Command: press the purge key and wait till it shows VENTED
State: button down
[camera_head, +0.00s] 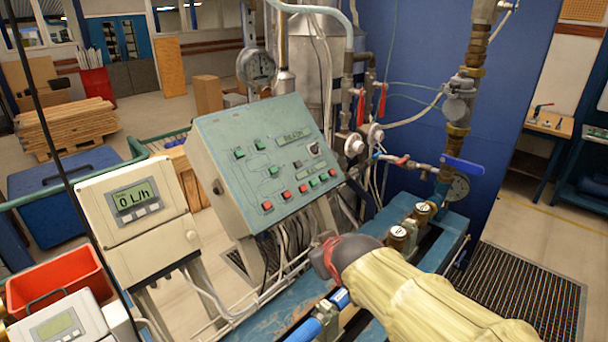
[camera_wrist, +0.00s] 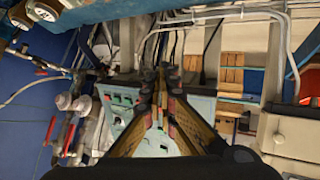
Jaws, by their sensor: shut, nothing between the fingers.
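The teal control panel (camera_head: 215,145) stands tilted in the middle of the head view, with rows of green and red keys (camera_head: 302,188). Its small greenish display (camera_head: 293,136) has lettering too small to read. I cannot tell which key is the purge key.
A cream meter (camera_head: 131,199) reading 0 L/h stands left of the panel. Valves and pipes (camera_head: 455,110) rise at the right. Cables hang under the panel, and a blue bench frame (camera_head: 262,325) runs below. A red bin (camera_head: 60,285) is at lower left.

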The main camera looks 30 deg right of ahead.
aim_at(304, 188)
jog(key=w+d+r+n+t+y+p, duration=0.2)
jog(key=w+d+r+n+t+p, duration=0.1)
jog(key=w+p, duration=0.5)
jog(key=w+d+r+n+t+y+p, duration=0.2)
jog(key=w+d+r+n+t+p, duration=0.1)
jog(key=w+d+r+t+p, duration=0.2)
jog(key=w+d+r+p, duration=0.1)
jog(key=w+d+p, duration=0.1)
jog(key=shift+w+d+n+t+y+p, duration=0.3)
jog(key=shift+w+t+y+p, duration=0.1)
jog(key=shift+w+a+f+b, duration=0.4)
jog(key=shift+w+f+b, duration=0.3)
jog(key=shift+w+f, duration=0.3)
jog(key=shift+w+a+f+b, duration=0.35)
jog(key=shift+w+f+b, duration=0.35)
jog(key=shift+w+f, duration=0.3)
jog(key=shift+w+a+f+b, duration=0.4)
jog(key=shift+w+f+b, duration=0.3)
jog(key=shift+w+f, duration=0.3)
jog(key=shift+w+r, duration=0.1)
jog(key=shift+r, duration=0.05)
